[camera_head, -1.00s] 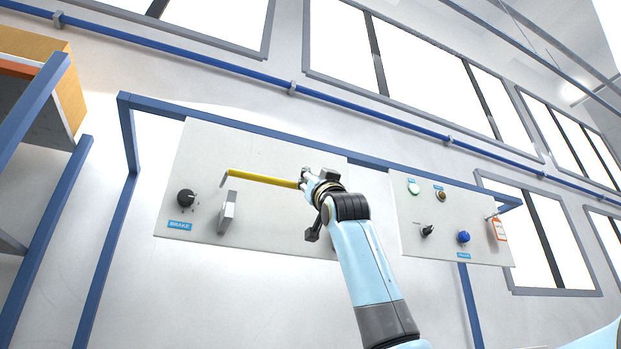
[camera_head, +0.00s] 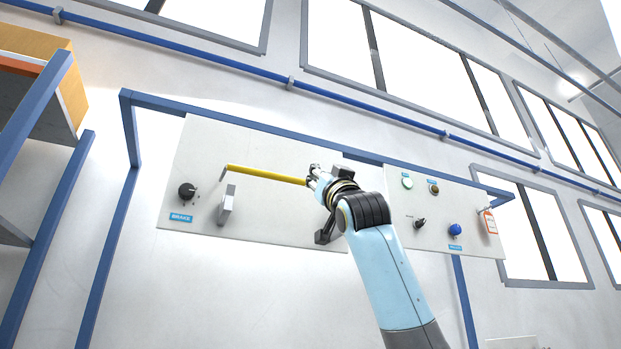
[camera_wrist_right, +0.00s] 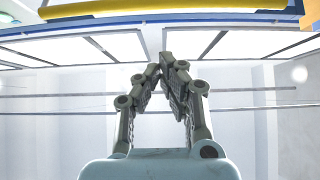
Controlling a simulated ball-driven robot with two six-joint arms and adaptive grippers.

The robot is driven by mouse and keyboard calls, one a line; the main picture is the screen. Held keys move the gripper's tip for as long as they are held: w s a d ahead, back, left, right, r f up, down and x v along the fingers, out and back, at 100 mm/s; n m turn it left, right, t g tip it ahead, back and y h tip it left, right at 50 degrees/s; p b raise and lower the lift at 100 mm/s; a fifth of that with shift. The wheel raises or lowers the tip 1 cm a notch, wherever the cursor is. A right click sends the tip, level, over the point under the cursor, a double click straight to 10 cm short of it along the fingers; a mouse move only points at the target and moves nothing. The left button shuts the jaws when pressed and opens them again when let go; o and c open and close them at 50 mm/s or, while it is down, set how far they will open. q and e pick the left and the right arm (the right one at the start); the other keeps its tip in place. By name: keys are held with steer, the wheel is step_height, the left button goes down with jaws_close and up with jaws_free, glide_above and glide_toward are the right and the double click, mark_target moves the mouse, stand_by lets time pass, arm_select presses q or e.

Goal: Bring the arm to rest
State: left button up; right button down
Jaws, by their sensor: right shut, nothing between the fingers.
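My right arm comes up from the lower right in the head view. Its gripper (camera_head: 314,174) is in front of the left panel, by the right end of a yellow bar (camera_head: 265,174). In the right wrist view the two fingers of this gripper (camera_wrist_right: 167,60) meet at their tips with nothing between them. The yellow bar (camera_wrist_right: 160,7) crosses the top of that view, apart from the fingertips. My left gripper is not in view.
The left panel (camera_head: 270,225) carries a black knob (camera_head: 187,191) and a grey handle (camera_head: 226,205). A shelf (camera_head: 40,90) stands at left.

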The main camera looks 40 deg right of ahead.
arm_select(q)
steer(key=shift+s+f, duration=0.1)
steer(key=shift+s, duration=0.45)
arm_select(e)
steer(key=shift+w+f, duration=0.1)
steer(key=shift+f, duration=0.35)
